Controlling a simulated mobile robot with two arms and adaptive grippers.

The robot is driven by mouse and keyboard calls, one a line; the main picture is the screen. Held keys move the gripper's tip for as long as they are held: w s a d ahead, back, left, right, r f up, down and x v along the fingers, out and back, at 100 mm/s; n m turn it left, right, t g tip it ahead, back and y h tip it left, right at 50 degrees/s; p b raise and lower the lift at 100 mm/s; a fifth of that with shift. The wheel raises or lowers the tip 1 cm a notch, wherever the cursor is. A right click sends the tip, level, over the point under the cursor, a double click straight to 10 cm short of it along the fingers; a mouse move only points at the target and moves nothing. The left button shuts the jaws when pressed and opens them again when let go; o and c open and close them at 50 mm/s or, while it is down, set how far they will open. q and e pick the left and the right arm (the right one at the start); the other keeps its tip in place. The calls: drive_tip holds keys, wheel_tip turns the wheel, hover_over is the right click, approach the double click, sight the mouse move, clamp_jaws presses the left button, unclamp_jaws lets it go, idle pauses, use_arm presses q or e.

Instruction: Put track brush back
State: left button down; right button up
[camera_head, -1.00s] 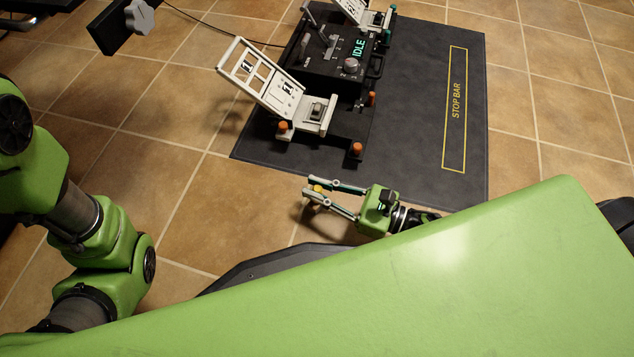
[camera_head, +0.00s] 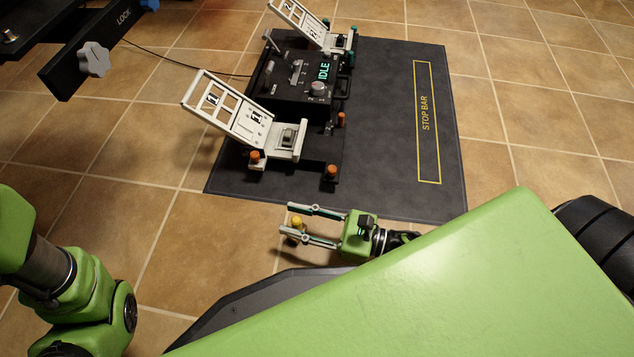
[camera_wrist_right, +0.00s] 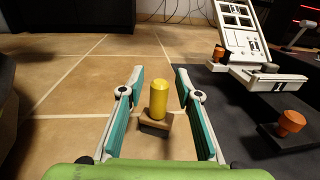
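The track brush, with a yellow upright handle (camera_wrist_right: 159,99) on a brown block (camera_wrist_right: 155,124), stands on the tiled floor. In the head view its yellow handle (camera_head: 297,222) shows near the fingertips of my right gripper (camera_head: 298,222). In the wrist view the right gripper (camera_wrist_right: 158,88) is open, with a teal-lined finger on each side of the brush and a visible gap on both sides. The left arm comes in at the left of the head view, but its gripper is not in view.
A black mat (camera_head: 385,120) marked STOP BAR lies just beyond the right gripper. On it is a black console (camera_head: 300,80) reading IDLE, with white tilted pedals (camera_head: 228,108) and orange knobs (camera_head: 331,171). A dark frame with a LOCK knob (camera_head: 94,58) is upper left. Floor left of the brush is clear.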

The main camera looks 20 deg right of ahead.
drive_tip(key=shift+r, duration=0.2)
drive_tip(key=p+v, duration=0.5)
drive_tip(key=v, duration=0.6)
drive_tip(key=shift+s+d+p, duration=0.2)
drive_tip(key=shift+p, duration=0.1)
drive_tip(key=shift+s+d, duration=0.15)
drive_tip(key=shift+d, duration=0.1)
